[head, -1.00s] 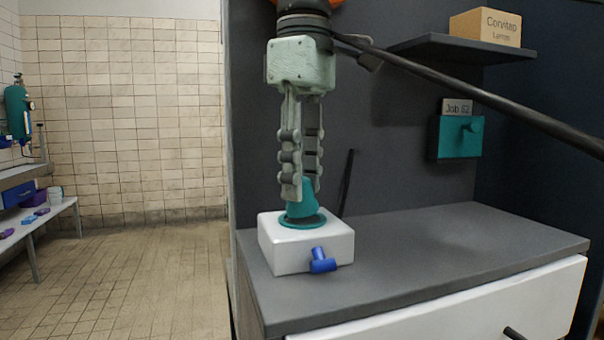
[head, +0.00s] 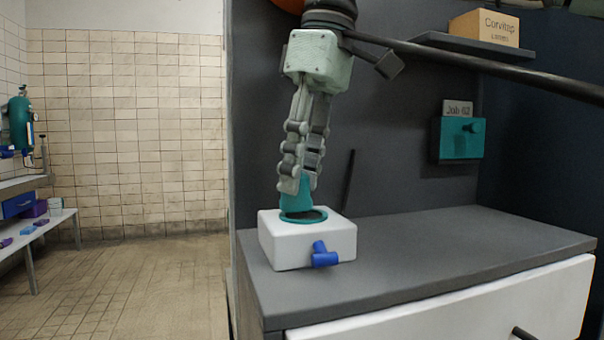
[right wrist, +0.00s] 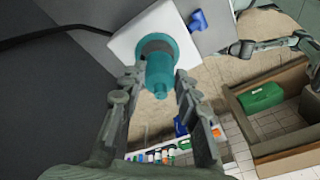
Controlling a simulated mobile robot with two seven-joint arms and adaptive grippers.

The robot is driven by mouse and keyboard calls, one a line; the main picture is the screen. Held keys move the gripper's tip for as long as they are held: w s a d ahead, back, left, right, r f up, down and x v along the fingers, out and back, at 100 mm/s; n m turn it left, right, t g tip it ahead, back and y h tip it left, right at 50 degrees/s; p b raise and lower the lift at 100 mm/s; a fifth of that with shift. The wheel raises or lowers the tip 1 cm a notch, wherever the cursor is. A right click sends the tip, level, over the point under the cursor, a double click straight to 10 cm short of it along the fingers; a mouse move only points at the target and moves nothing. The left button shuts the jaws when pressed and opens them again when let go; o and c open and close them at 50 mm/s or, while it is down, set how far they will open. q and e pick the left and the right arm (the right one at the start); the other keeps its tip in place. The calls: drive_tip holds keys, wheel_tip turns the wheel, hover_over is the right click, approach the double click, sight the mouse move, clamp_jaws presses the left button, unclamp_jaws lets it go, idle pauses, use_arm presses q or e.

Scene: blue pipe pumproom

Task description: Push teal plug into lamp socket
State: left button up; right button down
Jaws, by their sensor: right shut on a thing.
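The teal plug (head: 295,196) is between the fingers of my right gripper (head: 300,185), which is shut on it and leans, its wrist to the right of its tips. The lamp socket is a white block (head: 290,246) with a teal ring (head: 318,217) on top, standing on the grey counter. The plug's lower end is at the ring, toward its left side, and dark opening shows to its right. I cannot tell how deep it sits. In the right wrist view the plug (right wrist: 160,72) covers part of the opening. My left gripper (right wrist: 242,48) shows small there, its jaws unclear.
A blue tap-like handle (head: 322,256) sticks out of the block's front. The grey counter (head: 450,238) is clear to the right. A dark rod (head: 348,180) stands behind the block. A teal box (head: 455,140) hangs on the back wall, below a shelf with a carton (head: 484,28).

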drive_tip(key=shift+b, duration=0.3)
drive_tip(key=shift+d, duration=0.1)
idle(0.8)
drive_tip(key=shift+d, duration=0.35)
drive_tip(key=shift+d, duration=0.1)
idle(0.5)
drive_tip(key=shift+f+b, duration=0.6)
drive_tip(key=shift+b, duration=0.05)
drive_tip(key=c, duration=1)
unclamp_jaws()
drive_tip(key=shift+r, duration=0.1)
drive_tip(key=d+r, duration=0.1)
drive_tip(key=r, duration=0.6)
drive_tip(key=d+r, duration=0.1)
drive_tip(key=r, duration=0.3)
drive_tip(key=shift+s+d+r, duration=0.15)
drive_tip(key=shift+d+r, duration=0.1)
drive_tip(key=shift+d, duration=0.1)
